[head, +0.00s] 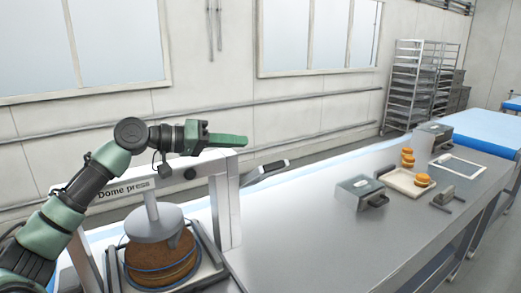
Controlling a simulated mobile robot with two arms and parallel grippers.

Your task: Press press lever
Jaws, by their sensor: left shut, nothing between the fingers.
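The white press frame labelled "Dome press" (229,205) stands at the left on the steel table. Its round grey plate (152,226) hangs from a rod and sits low on a brown round stack (162,265). The press lever (265,171), a bar with a light and dark handle, sticks out to the right of the frame. My left gripper (232,140) is shut and empty, with green fingers pointing right. In the picture it is above the frame's top bar and up-left of the lever, with a visible gap to the lever. My right gripper is not in view.
A metal box (361,188) with a dark handle stands mid-table. Beyond it are a tray (397,184), orange-brown round pieces (407,160), another metal box (436,130) and a white-edged frame (463,174). The table between press and box is clear. A rack (409,82) stands behind.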

